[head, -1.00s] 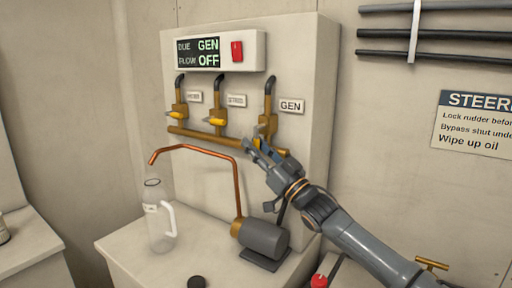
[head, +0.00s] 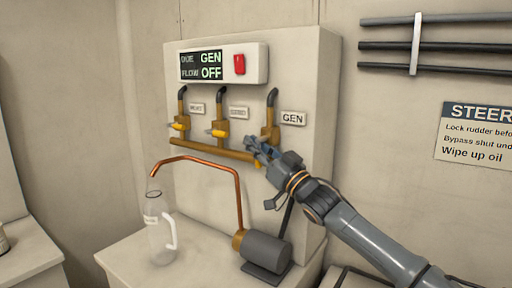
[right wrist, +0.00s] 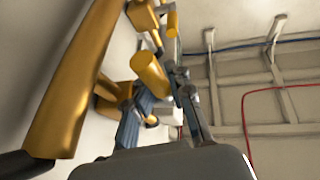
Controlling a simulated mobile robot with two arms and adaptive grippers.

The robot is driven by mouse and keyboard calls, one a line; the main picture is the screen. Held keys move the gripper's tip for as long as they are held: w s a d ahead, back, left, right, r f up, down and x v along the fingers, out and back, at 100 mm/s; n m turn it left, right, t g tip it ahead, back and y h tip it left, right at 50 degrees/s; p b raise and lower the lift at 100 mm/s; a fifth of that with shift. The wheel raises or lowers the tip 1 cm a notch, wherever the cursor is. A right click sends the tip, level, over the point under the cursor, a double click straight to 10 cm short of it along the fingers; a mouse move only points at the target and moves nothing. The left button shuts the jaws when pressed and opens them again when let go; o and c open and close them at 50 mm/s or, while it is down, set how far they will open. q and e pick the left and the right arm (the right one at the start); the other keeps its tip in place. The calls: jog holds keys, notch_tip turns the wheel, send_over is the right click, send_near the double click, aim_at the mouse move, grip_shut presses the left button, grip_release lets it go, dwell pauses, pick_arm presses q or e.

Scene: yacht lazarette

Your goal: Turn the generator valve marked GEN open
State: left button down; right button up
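The GEN valve (head: 270,132) is the rightmost of three brass valves on the white panel, beside the GEN label (head: 293,118). My right gripper (head: 254,146) is at this valve, just below its body, and covers most of its handle. In the right wrist view a yellow handle (right wrist: 150,73) stands close at the fingertips. The two fingers (right wrist: 165,98) are apart there; whether either touches the handle is unclear. The display (head: 201,65) reads DUE GEN, FLOW OFF. My left gripper is not in view.
Two other valves with yellow handles (head: 180,126) (head: 218,133) stand to the left. A brass pipe (head: 210,150) runs below them. A copper spout (head: 200,163), a grey pump (head: 266,250) and a clear jug (head: 160,230) stand under the panel. Dark rails (head: 455,45) cross the right wall.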

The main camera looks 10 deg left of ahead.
jog(key=shift+n+y, duration=0.5)
jog(key=shift+y, duration=0.2)
jog(key=r, duration=0.5)
jog(key=s+d+r, duration=0.1)
jog(key=r, duration=0.1)
jog(key=shift+r, duration=0.25)
jog(key=shift+m+h, duration=0.4)
jog(key=shift+h, duration=0.3)
jog(key=f, duration=0.7)
jog(key=shift+w+a+f, duration=0.2)
jog(key=shift+f, duration=0.1)
jog(key=f+b+v, duration=0.1)
jog(key=v, duration=1.4)
jog(key=shift+d, duration=0.15)
jog(key=shift+w+f, duration=0.1)
jog(key=shift+w, duration=0.05)
